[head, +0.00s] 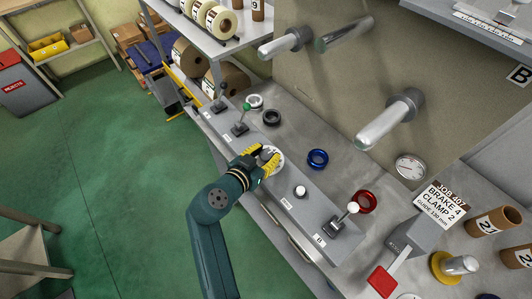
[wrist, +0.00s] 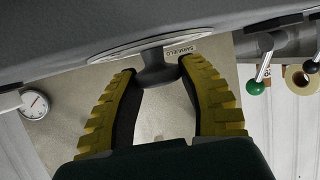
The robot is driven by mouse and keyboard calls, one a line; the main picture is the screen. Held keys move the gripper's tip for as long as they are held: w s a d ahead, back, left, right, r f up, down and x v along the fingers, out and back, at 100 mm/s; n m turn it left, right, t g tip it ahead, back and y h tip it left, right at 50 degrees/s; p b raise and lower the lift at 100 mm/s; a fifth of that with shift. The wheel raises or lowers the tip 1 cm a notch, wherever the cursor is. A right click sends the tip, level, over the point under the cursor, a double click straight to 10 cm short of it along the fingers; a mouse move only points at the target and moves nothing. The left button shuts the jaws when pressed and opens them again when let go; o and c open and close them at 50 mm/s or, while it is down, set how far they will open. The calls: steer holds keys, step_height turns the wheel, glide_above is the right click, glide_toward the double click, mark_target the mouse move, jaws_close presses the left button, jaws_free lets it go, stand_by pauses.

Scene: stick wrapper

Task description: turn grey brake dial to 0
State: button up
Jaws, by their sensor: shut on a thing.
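The grey brake dial (head: 266,155) is on the sloped grey console, with a pale round scale plate behind it. In the wrist view the dark grey knob (wrist: 156,70) stands between my fingertips, in front of its pale scale plate (wrist: 112,50). My gripper (head: 260,160) has yellow ribbed fingers and comes to the dial from the front. In the wrist view my gripper (wrist: 158,68) is shut on the knob at the fingertips. The fingers hide part of the dial in the head view. I cannot read the scale numbers or the pointer.
A green-knobbed lever (head: 243,116) stands left of the dial. A white knob (head: 300,191) and a white-topped lever (head: 345,217) are to its right. Blue (head: 317,159) and red (head: 365,202) rings lie behind the console. A job card (head: 444,204) reads BRAKE 4, CLAMP 2.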

steer(key=shift+n+y, duration=0.3)
steer(key=shift+y, duration=0.1)
steer(key=shift+d+r+n+t+y+p, duration=0.1)
steer(key=shift+n+t+y+p, duration=0.5)
steer(key=shift+n+y+p, duration=0.5)
steer(key=n+y+p, duration=0.1)
steer(key=y+p, duration=0.1)
steer(key=p, duration=0.2)
steer(key=shift+r+n+t, duration=0.15)
steer(key=shift+n+t, duration=0.15)
steer(key=shift+n, duration=0.1)
steer(key=n+y+p, duration=0.2)
steer(key=p, duration=0.4)
steer(key=shift+y+p, duration=0.3)
steer(key=shift+n+y+p, duration=0.4)
steer(key=shift+p, duration=0.8)
steer(key=shift+f+p, duration=0.4)
steer(key=shift+p, duration=0.45)
steer(key=o, duration=1.1)
steer(key=shift+s, duration=0.1)
steer(key=shift+r, duration=0.1)
